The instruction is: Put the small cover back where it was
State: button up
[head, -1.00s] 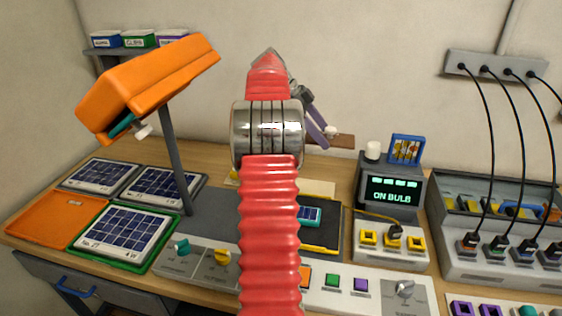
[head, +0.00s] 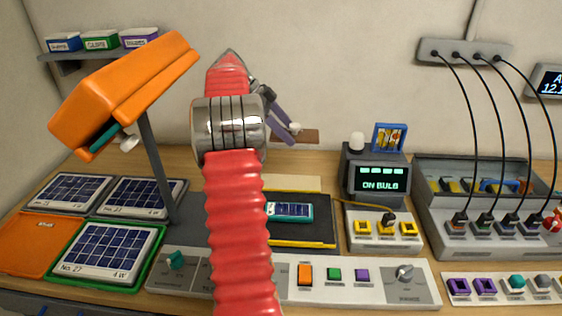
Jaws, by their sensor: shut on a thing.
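The small cover (head: 305,137) looks like a flat brown plate with a pale knob (head: 295,127). It is in the head view, to the right of my red arm and in front of the pale wall. My gripper (head: 287,131), with purple-grey fingers, is shut on the cover at its knob side. The cover is held up above the back of the bench. My arm hides part of the gripper, and the exact grip is too small to tell. A dark mat (head: 322,232) with a teal-framed cell (head: 290,212) lies lower down, partly behind my arm.
An orange lamp (head: 122,92) leans over solar panels (head: 107,250) on the left. A display box (head: 378,180) reading "ON BULB" and a grey socket unit (head: 490,243) with black cables stand on the right. A control panel (head: 335,289) runs along the front.

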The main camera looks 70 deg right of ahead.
notch_tip(320, 180, down, 12)
jog(key=w, duration=0.1)
jog(key=shift+a+f, duration=0.1)
jog(key=shift+f, duration=0.1)
dwell(0.3)
jog(key=shift+f, duration=3.2)
jog(key=shift+f, duration=0.2)
